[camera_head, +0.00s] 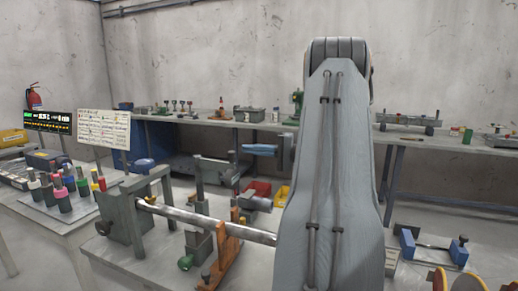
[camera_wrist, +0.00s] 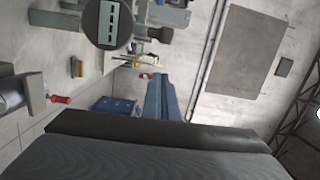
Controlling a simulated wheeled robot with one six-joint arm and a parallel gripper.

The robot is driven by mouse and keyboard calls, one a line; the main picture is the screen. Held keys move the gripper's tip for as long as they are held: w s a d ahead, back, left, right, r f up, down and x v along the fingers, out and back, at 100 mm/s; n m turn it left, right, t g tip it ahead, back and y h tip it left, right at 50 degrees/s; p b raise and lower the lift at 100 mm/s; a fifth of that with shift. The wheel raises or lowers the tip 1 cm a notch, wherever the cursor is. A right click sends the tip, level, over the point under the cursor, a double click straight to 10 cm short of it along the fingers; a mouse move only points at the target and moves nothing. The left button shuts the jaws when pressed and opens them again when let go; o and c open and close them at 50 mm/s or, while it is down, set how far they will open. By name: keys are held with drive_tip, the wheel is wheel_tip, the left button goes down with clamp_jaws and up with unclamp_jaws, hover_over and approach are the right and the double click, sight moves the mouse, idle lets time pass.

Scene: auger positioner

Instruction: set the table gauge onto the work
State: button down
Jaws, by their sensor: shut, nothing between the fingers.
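A bare steel shaft (camera_head: 215,224), which looks like the work, lies slanting across the near bench in the head view. Its left end enters a grey block fixture (camera_head: 120,216). A brown bracket (camera_head: 228,255) stands at the shaft farther right, and my arm hides the shaft's right end. A dark upright post (camera_head: 199,185) rises just behind the shaft. I cannot tell which object is the table gauge. My large grey arm link fills the middle right of the head view. My gripper's fingers cannot be made out in either view.
Several coloured-top tools stand on the left table (camera_head: 45,214). A sign board (camera_head: 103,129) rises behind them. The back bench (camera_head: 340,128) carries small items. Red and yellow discs (camera_head: 467,281) sit at bottom right. The wrist view is tilted and shows a blue box (camera_wrist: 112,104) and a wall.

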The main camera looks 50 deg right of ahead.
drive_tip(key=a+p, duration=0.1)
drive_tip(key=a, duration=0.2)
drive_tip(key=a+p, duration=0.1)
drive_tip(key=shift+w+a+f+p, duration=0.1)
drive_tip(key=shift+w+a+p, duration=0.2)
drive_tip(key=shift+a+p, duration=0.1)
